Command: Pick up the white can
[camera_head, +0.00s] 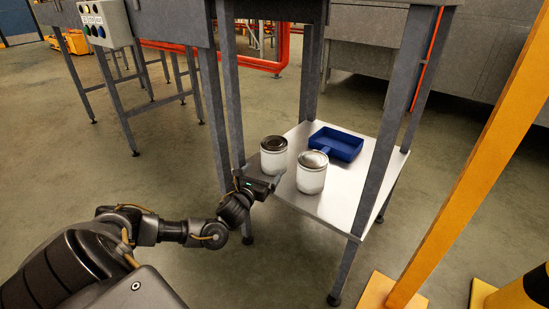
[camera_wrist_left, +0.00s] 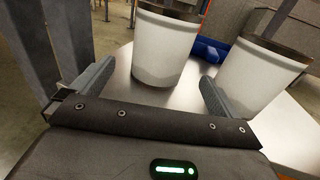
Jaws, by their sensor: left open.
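Two white cans stand upright on the low metal shelf (camera_head: 335,205). The rear-left can (camera_head: 274,162) has a dark top; the front-right can (camera_head: 311,178) has a pale, shiny top. My left gripper (camera_head: 260,177) is at the shelf's left edge, just in front of the dark-topped can. In the left wrist view the open, empty jaws (camera_wrist_left: 158,76) point at that can (camera_wrist_left: 160,48), which stands ahead in the gap between the fingers. The other can (camera_wrist_left: 258,75) is to the right, close outside the right finger. My right gripper is not in view.
A blue tray (camera_head: 335,143) lies on the shelf behind the cans. Grey table legs (camera_head: 374,180) stand at the shelf's corners, one close to my left gripper. A yellow post (camera_head: 470,155) stands at right. Open floor lies in front.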

